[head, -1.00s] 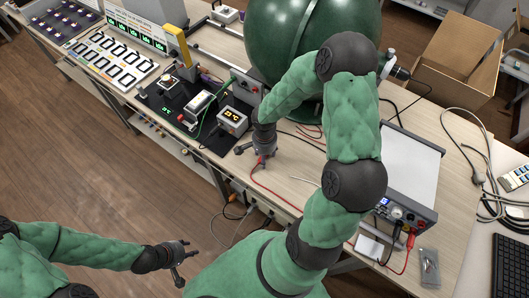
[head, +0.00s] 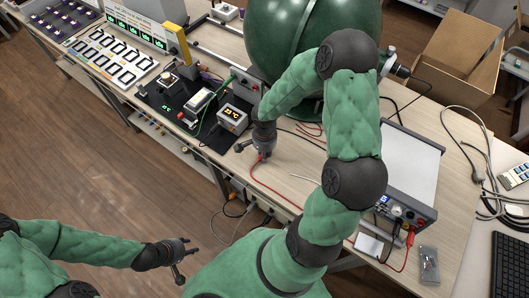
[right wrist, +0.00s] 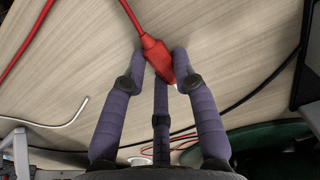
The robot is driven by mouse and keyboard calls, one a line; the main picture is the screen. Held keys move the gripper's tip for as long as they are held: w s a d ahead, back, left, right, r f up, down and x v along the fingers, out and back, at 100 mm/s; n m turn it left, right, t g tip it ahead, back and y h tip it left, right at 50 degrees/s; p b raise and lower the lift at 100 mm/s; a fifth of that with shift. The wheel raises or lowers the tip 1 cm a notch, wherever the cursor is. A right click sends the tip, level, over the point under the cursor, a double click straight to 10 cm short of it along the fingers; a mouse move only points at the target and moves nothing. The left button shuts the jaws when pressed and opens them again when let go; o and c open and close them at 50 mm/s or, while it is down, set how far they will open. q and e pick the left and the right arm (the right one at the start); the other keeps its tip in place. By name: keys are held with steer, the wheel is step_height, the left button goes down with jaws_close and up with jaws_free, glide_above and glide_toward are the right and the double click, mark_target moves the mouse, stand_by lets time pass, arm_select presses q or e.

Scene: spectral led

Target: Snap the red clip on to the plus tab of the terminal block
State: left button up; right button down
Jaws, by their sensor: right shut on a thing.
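The red clip (right wrist: 158,58) is between the fingers of my right gripper (right wrist: 162,60) in the right wrist view, with its red lead running up and away. In the head view my right gripper (head: 262,151) is shut on the clip (head: 261,158), low over the wooden bench, right of the black mat. A small black-and-white device with red and green parts (head: 197,103) lies on the mat. I cannot make out the terminal block's plus tab for certain. My left gripper (head: 186,262) is open and empty, away from the bench over the floor.
A small box with a lit display (head: 233,116) and a grey box with a green lead (head: 246,84) stand near the right gripper. A big green sphere (head: 300,50) is behind. A power supply (head: 408,180) stands right. Bench around the clip is mostly bare wood.

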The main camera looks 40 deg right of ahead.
steer(key=shift+r+p, duration=0.8)
steer(key=shift+r, duration=0.9)
steer(key=c, duration=1.5)
jaws_free()
jaws_close()
